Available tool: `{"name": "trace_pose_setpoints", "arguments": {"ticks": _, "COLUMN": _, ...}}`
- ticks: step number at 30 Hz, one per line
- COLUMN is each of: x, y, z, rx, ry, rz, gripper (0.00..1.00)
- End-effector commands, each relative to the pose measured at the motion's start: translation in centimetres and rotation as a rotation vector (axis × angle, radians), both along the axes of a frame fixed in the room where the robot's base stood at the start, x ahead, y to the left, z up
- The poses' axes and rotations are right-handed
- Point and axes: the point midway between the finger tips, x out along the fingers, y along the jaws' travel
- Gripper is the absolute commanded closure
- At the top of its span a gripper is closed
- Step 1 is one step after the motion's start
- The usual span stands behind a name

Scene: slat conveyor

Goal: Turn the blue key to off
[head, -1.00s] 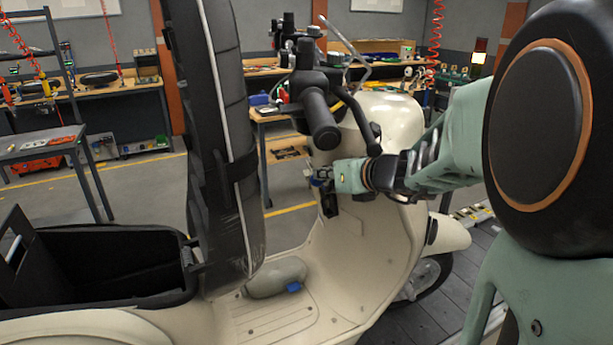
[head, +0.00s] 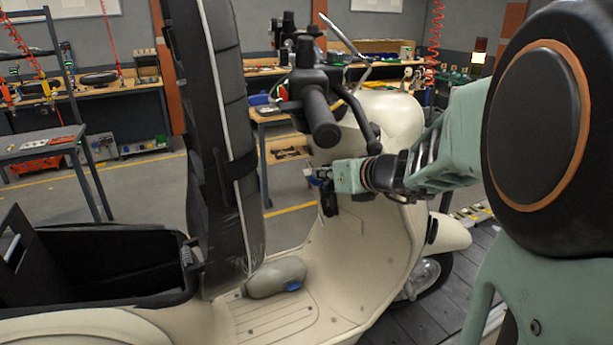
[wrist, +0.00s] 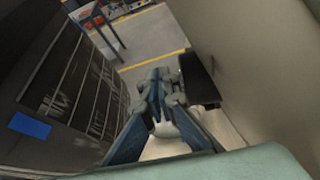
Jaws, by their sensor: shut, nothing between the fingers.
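The cream scooter (head: 350,235) stands with its front shield facing the handlebar side where my arm reaches in. My gripper (head: 318,176) is close to the inner face of this shield, below the black handlebar grip (head: 322,125). In the wrist view my gripper (wrist: 157,82) has its dark blue fingers together with nothing held. A black block (wrist: 200,80) projects from the cream panel just right of the fingers; it shows as a dark shape (head: 328,203) below them in the head view. I cannot make out the blue key; my gripper may hide it.
A tall black wrapped seat part (head: 228,140) with a blue patch (wrist: 29,125) stands left of my gripper. A grey rounded bundle (head: 276,277) lies on the footboard. A black open box (head: 90,262) is at the left. Workbenches (head: 120,90) line the back.

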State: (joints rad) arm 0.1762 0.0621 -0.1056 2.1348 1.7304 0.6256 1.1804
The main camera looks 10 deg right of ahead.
Motion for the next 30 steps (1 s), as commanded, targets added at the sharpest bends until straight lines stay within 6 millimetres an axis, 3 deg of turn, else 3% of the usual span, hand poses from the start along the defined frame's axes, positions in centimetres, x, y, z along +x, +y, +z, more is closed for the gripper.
{"name": "trace_pose_setpoints", "arguments": {"ticks": 30, "x": 0.2, "y": 0.3, "z": -1.2, "rx": -0.001, "ry": 0.006, "rz": 0.001, "gripper": 1.0}}
